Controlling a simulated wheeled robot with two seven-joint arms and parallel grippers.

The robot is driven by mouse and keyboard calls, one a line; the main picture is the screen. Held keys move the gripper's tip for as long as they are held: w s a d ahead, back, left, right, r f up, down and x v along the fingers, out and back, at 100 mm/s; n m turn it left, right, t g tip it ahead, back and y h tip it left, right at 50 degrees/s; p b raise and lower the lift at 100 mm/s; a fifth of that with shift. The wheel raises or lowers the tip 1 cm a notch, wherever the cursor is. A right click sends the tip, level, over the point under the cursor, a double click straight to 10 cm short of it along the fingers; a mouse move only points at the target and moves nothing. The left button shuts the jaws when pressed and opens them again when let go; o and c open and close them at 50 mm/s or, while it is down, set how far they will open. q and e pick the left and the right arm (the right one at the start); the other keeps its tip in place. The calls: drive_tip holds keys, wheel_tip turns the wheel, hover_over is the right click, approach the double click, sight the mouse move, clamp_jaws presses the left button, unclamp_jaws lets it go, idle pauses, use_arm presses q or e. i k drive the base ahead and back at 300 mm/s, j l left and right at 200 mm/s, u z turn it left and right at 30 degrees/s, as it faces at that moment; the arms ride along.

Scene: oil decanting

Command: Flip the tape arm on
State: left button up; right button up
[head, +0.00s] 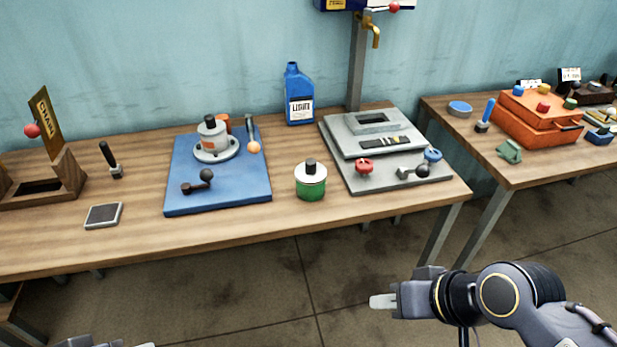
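No part is clearly marked as a tape arm, and I cannot tell which lever is it. A short dark lever with a black ball (206,175) sits at the front of the blue board. A grey lever with an orange ball (253,147) stands at that board's right side. Another lever with a dark ball (422,171) sits on the grey plate's front right. My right gripper (384,301) is in front of the table, over the floor, touching nothing. Its fingers overlap in this view, so its opening is unclear. My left gripper (135,345) barely shows at the bottom edge.
The blue board (240,195) carries a grey round device (214,140). A green tin (311,180) stands between it and the grey plate (388,183). A blue bottle (299,95) is behind. A second table (545,172) holds an orange box (535,120).

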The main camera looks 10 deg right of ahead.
sight(253, 148)
drive_tip(key=i+l+u, duration=0.15)
drive_tip(key=i+u, duration=0.2)
drive_tip(key=i+l+u, duration=0.2)
drive_tip(key=u, duration=0.15)
drive_tip(key=i+l+u, duration=0.35)
drive_tip(key=k+j, duration=0.05)
drive_tip(key=k, duration=0.05)
